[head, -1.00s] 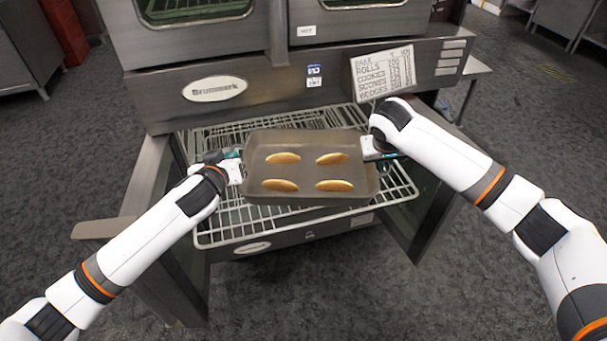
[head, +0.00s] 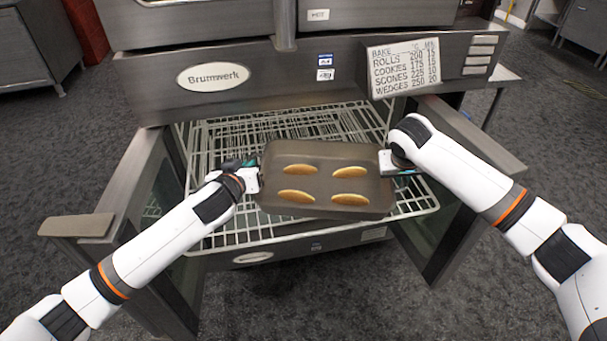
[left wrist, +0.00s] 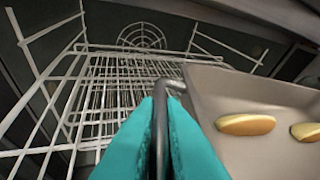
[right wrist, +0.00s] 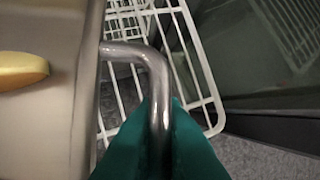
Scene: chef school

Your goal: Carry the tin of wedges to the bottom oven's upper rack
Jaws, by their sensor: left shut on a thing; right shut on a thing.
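The tin (head: 322,205) is a dark rectangular pan with several golden wedges (head: 348,172) lying apart in it. It is held roughly level over the pulled-out upper rack (head: 215,228) of the bottom oven; whether it touches the rack is unclear. My left gripper (head: 254,178) is shut on the tin's left handle. The handle (left wrist: 160,125) runs between its teal fingers in the left wrist view. My right gripper (head: 386,164) is shut on the tin's right handle, also seen in the right wrist view (right wrist: 158,90). The rack partly hides what lies beneath.
The oven's open doors stand at left (head: 125,200) and right (head: 450,215) of the rack. The oven front panel (head: 290,75) overhangs the opening behind the tin. A placard (head: 403,68) listing bake settings leans on it. The rack behind the tin is clear.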

